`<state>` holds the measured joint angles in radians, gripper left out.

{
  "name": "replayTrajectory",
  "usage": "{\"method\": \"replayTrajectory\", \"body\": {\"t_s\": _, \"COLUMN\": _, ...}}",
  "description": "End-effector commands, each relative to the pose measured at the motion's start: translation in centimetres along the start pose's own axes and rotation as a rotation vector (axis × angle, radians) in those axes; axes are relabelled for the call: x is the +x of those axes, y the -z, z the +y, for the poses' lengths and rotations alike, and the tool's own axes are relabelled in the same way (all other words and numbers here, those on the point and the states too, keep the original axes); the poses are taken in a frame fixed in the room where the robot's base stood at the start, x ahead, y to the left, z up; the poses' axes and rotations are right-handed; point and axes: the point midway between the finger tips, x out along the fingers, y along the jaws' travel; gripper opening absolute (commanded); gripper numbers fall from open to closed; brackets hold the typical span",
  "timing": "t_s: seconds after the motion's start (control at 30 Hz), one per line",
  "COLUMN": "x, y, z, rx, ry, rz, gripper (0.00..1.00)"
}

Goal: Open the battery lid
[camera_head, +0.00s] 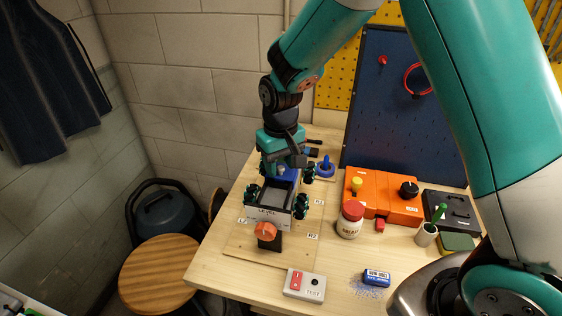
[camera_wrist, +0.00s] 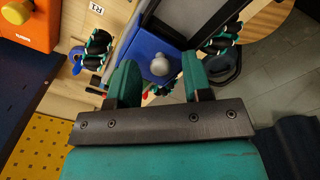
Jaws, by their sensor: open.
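A small wheeled vehicle with green-and-black rollers and a grey-framed dark tray (camera_head: 275,193) stands on a board on the bench. At its far end is a blue lid (camera_head: 289,174) with a pale round knob, lying flat and looking closed. In the wrist view the blue lid (camera_wrist: 149,47) is large and its knob (camera_wrist: 159,65) shows between my fingertips. My gripper (camera_wrist: 160,72) is open, one finger on each side of the knob, with visible gaps. In the head view my gripper (camera_head: 288,162) is over the lid and partly hides it. I cannot tell its exact height.
An orange box (camera_head: 384,205) with a yellow knob, a red-capped jar (camera_head: 350,220) and a dark case (camera_head: 450,210) stand to the right. A blue ringed piece (camera_head: 325,168) is close beside my gripper.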

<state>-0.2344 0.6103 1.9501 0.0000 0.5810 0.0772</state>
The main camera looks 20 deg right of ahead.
Motion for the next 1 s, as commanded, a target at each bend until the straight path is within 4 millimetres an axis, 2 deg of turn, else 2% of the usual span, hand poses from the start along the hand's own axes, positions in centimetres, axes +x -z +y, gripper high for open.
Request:
{"method": "replayTrajectory", "body": {"t_s": 0.03, "x": 0.0, "y": 0.0, "z": 0.0, "rx": 0.000, "ry": 0.000, "rz": 0.000, "gripper": 0.41}}
{"method": "replayTrajectory", "body": {"t_s": 0.2, "x": 0.0, "y": 0.0, "z": 0.0, "rx": 0.000, "ry": 0.000, "rz": 0.000, "gripper": 0.02}}
{"method": "replayTrajectory", "body": {"t_s": 0.23, "x": 0.0, "y": 0.0, "z": 0.0, "rx": 0.000, "ry": 0.000, "rz": 0.000, "gripper": 0.00}}
{"method": "replayTrajectory", "body": {"t_s": 0.43, "x": 0.0, "y": -0.4, "z": -0.5, "rx": -0.002, "ry": 0.000, "rz": -0.001, "gripper": 0.00}}
{"method": "replayTrajectory", "body": {"t_s": 0.77, "x": 0.0, "y": -4.5, "z": -4.6, "rx": -0.003, "ry": 0.000, "rz": 0.000, "gripper": 0.00}}
{"method": "replayTrajectory", "body": {"t_s": 1.0, "x": -0.1, "y": -4.8, "z": -4.9, "rx": 0.000, "ry": 0.001, "rz": 0.001, "gripper": 0.00}}
